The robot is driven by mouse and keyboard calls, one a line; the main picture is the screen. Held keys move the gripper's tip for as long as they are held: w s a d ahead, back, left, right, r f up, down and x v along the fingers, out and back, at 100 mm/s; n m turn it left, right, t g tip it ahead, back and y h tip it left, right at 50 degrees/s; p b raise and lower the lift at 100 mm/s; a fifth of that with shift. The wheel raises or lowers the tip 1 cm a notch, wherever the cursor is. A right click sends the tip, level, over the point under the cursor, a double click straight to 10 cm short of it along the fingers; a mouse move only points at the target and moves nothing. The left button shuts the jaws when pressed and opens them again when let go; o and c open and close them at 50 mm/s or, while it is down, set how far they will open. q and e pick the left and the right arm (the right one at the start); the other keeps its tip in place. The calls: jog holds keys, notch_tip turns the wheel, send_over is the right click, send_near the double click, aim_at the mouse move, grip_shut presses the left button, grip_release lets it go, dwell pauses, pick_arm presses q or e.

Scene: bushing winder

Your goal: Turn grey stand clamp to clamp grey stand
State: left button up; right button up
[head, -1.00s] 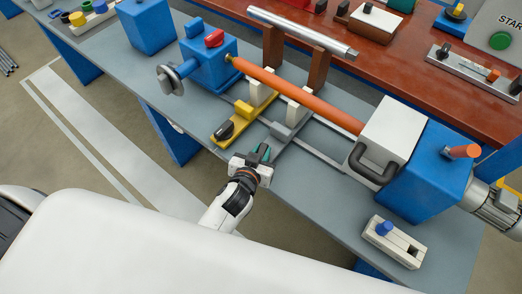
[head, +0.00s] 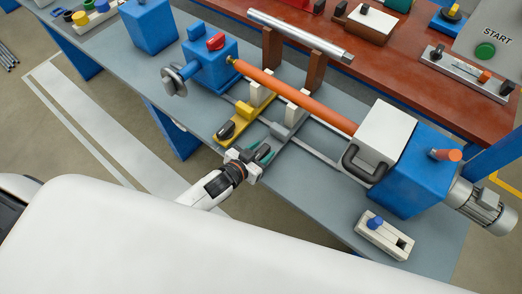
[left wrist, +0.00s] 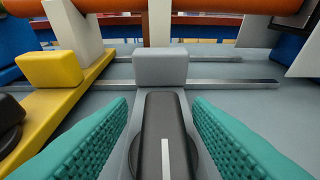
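The grey stand (head: 287,132) stands on the rails under the orange rod (head: 300,98); in the left wrist view its grey block (left wrist: 161,67) is straight ahead. The grey stand clamp (left wrist: 164,130) is a black lever with a white line, pointing lengthwise along the stand. My left gripper (left wrist: 164,140) is open, with one green finger on each side of the clamp and small gaps visible. In the head view my left gripper (head: 258,154) is at the near end of the grey stand and largely hides the clamp. My right gripper is not in view.
The yellow stand (head: 245,113) with its black clamp (head: 226,130) is close on the left. A white housing (head: 385,130) with a black handle and a blue box (head: 415,170) are at the right.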

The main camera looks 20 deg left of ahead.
pick_arm(q)
jog(key=shift+s, duration=0.1)
jog(key=v, duration=1.2)
jog(key=shift+b, duration=0.4)
jog(key=s+a+f+n+g+y, duration=0.1)
jog(key=s+a+f+g+y, duration=0.15)
jog(key=f, duration=0.95)
jog(key=s+a+f+g+y, duration=0.15)
jog(key=s+a+f, duration=0.25)
jog(key=f, duration=0.8)
jog(key=s+f+g, duration=0.3)
jog(key=s+f, duration=0.4)
jog(key=s, duration=0.3)
jog(key=s+f+g, duration=0.4)
jog(key=s+f, duration=0.4)
jog(key=s, duration=0.3)
jog(key=shift+n+g+y, duration=0.3)
jog(key=shift+n+y, duration=0.1)
